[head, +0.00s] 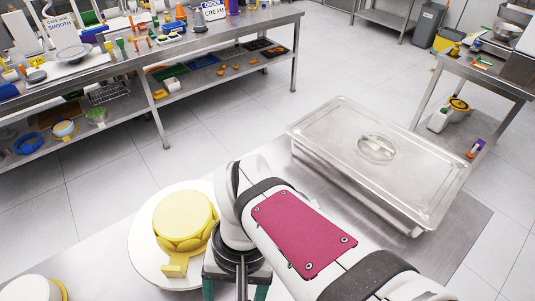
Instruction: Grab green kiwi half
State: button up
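I cannot make out a green kiwi half for certain in the head view. Small green items show on the far bench and its lower shelf, too small to identify. My gripper (236,291) is at the bottom centre, beside a yellow cake. Two teal finger parts show apart on either side of it, but their tips are cut off by the picture's lower edge. What lies between or below them is hidden.
The yellow cake (184,220) stands on a white round board (143,252) left of my gripper. A large lidded steel pan (375,150) is on the right of the near table (110,270). A cluttered steel bench (205,45) stands at the back left, a smaller table (480,72) at the right.

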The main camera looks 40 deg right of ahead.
jog(key=w+d+f+m+t+y, duration=0.1)
jog(key=d+f+m+t+y, duration=0.15)
jog(key=d+m, duration=0.6)
jog(key=w+d+f+m+t+y, duration=0.1)
jog(key=d+f+m+t+y, duration=0.15)
jog(key=d+m, duration=0.65)
jog(key=s+d+f+m+t+h, duration=0.5)
jog(key=s+d+f+m+t, duration=0.3)
jog(key=s+d, duration=0.6)
jog(key=shift+m, duration=0.25)
jog(key=x, duration=0.5)
jog(key=f+x, duration=0.1)
jog(key=x, duration=0.4)
jog(key=s+f+x, duration=0.1)
jog(key=x, duration=0.4)
jog(key=shift+w+d+f, duration=0.3)
jog(key=shift+f, duration=0.05)
grip_shut()
